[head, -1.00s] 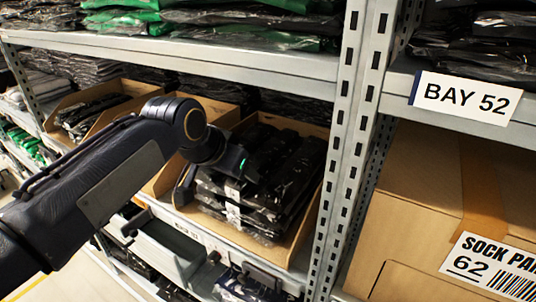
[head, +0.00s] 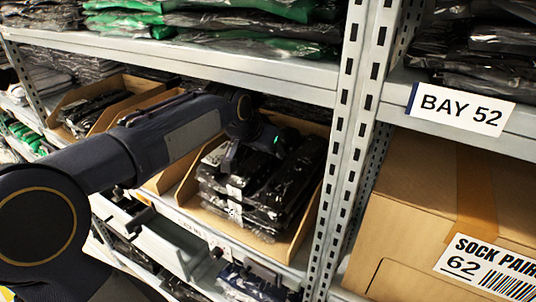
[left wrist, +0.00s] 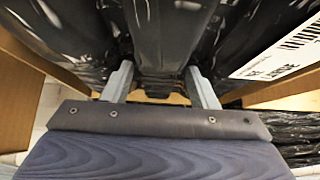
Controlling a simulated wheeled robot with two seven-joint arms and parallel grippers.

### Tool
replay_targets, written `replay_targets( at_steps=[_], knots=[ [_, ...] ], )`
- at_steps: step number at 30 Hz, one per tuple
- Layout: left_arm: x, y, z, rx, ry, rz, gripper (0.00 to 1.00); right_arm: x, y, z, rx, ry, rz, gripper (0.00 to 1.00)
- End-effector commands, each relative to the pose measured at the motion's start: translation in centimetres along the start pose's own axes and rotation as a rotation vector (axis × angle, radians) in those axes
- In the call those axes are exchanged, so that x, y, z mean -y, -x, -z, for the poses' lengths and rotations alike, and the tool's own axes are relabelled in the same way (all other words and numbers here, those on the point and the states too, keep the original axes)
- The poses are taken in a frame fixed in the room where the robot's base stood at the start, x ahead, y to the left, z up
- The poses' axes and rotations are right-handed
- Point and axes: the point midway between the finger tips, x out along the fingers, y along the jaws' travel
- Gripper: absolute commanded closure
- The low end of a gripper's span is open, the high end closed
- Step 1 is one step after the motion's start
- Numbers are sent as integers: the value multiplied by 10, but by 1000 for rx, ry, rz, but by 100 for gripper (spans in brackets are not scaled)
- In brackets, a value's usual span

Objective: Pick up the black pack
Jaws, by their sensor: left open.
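Several black packs in clear plastic (head: 268,190) lie stacked in an open cardboard bin (head: 268,246) on the middle shelf in the head view. White labels show on their left side. My left gripper (left wrist: 160,86) is open over this bin. In the left wrist view, a black pack (left wrist: 160,38) runs between its two fingers, with more black plastic on both sides and a white barcode label at right. I cannot tell whether the fingers touch the pack. In the head view my wrist hides the back of the stack. My right gripper is not in view.
A shelf (head: 210,55) with black and green packs is close above my left arm. A slotted metal upright (head: 345,150) stands right of the bin. A large sock carton (head: 420,200) fills the right bay. Another bin of dark packs (head: 95,108) is at left.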

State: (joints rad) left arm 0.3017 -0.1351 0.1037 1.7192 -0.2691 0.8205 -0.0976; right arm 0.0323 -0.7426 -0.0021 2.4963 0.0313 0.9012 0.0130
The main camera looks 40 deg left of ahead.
Motion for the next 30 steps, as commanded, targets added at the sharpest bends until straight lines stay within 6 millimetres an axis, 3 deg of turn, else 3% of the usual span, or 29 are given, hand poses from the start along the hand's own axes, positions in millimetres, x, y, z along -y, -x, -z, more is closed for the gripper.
replay_targets(
  at_steps=[3, 12, 30],
  knots=[
    [0, 0, 0, 0, 0, 0, 48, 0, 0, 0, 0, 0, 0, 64],
    [0, 1, 0, -1, 0, 0, 86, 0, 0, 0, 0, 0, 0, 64],
    [1, 2, 9, -1, -2, -1, 86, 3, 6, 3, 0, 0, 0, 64]
  ],
)
